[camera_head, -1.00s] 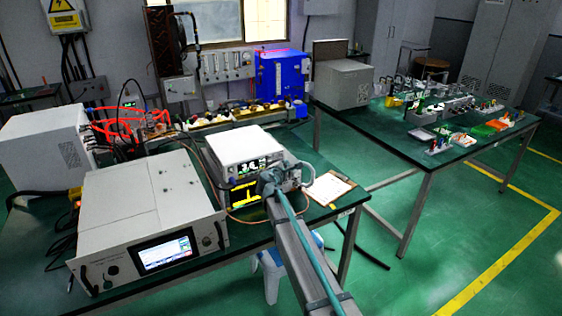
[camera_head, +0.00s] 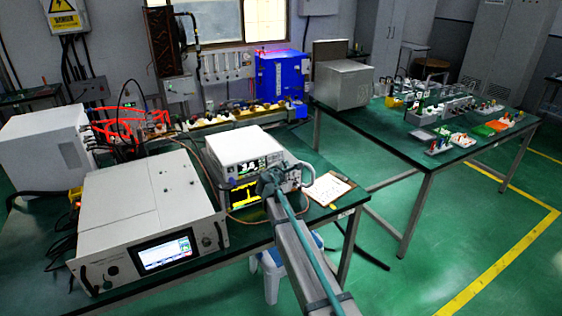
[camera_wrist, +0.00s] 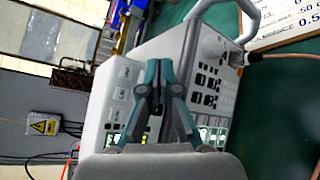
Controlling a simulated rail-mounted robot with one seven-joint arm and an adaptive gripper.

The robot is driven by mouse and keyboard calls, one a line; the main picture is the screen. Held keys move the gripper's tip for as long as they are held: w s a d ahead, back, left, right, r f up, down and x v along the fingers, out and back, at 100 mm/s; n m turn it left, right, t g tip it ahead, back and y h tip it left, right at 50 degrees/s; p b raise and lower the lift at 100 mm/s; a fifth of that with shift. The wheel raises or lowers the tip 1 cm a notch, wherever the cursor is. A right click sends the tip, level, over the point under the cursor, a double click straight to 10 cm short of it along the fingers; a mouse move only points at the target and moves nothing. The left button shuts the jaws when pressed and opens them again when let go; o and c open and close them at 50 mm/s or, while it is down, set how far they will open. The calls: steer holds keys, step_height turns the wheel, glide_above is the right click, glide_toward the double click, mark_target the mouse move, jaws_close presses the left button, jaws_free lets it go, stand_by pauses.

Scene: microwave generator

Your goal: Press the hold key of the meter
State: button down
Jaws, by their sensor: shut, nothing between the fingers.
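The meter (camera_head: 245,146) is a white box with a lit display and keys on its front. It stands on another instrument with a yellow trace on its screen (camera_head: 246,193). In the wrist view the meter's front panel (camera_wrist: 207,85) appears turned on its side, with several dark and pale keys. My gripper (camera_wrist: 160,64) is shut and empty, its fingertips in front of the panel. I cannot tell whether they touch it. The fingers hide part of the panel, and the hold key's label is too small to read.
A large white instrument (camera_head: 150,205) with a lit screen stands left of the meter. A clipboard (camera_head: 329,188) lies to its right. In the wrist view a cable (camera_wrist: 275,55) plugs into the panel near the handle (camera_wrist: 252,18).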

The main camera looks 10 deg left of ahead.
steer(key=shift+w, duration=0.1)
stand_by(0.3)
steer(key=shift+w+a, duration=0.25)
steer(key=shift+w, duration=0.05)
steer(key=shift+w+a+b, duration=0.25)
steer(key=shift+b, duration=0.05)
stand_by(0.8)
stand_by(0.4)
steer(key=shift+s+d, duration=0.5)
steer(key=shift+s, duration=0.15)
steer(key=s+d, duration=0.1)
steer(key=s, duration=0.1)
steer(key=s+d+b, duration=0.1)
steer(key=s+d, duration=0.1)
stand_by(0.4)
stand_by(0.5)
